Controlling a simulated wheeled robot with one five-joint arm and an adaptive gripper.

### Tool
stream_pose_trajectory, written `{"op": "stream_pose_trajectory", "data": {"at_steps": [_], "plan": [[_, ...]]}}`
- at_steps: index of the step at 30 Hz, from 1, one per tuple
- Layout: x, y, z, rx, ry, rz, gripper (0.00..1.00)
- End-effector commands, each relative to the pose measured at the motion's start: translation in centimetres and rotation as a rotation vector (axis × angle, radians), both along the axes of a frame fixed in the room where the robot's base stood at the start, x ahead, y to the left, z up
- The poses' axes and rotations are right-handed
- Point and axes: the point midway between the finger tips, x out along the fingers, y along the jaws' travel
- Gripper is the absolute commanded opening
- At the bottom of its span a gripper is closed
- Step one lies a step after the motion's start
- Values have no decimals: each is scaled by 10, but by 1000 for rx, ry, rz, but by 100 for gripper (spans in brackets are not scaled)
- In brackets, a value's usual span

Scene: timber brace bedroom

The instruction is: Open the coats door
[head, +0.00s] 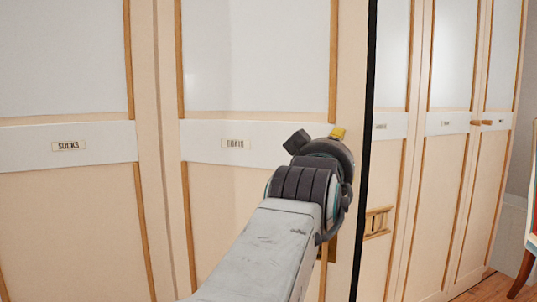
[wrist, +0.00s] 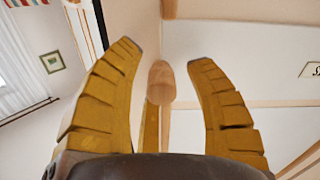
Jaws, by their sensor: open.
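The coats door (head: 255,220) is the pale panel door in the middle of the head view, with a wooden-framed upper pane and a small, blurred label (head: 236,144) that seems to read coats. A dark vertical strip runs along its right side; I cannot tell whether the door is ajar. My gripper (head: 337,133) is in front of the door's right part, its fingers mostly hidden by my wrist. In the wrist view my gripper (wrist: 166,55) is open, its yellow fingers on either side of a round wooden knob (wrist: 160,80). Contact with the knob cannot be told.
A door labelled socks (head: 65,200) is on the left. More wardrobe doors (head: 440,190) with wooden knobs (head: 482,122) stand at the right. A wooden fitting (head: 377,222) shows beyond the dark strip. A chair (head: 531,245) is at the far right edge.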

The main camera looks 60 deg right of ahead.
Motion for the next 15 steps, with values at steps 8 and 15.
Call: {"op": "stream_pose_trajectory", "data": {"at_steps": [8,15], "plan": [[0,0,0,0,0,0,32],[0,0,0,1,0,0,10]]}}
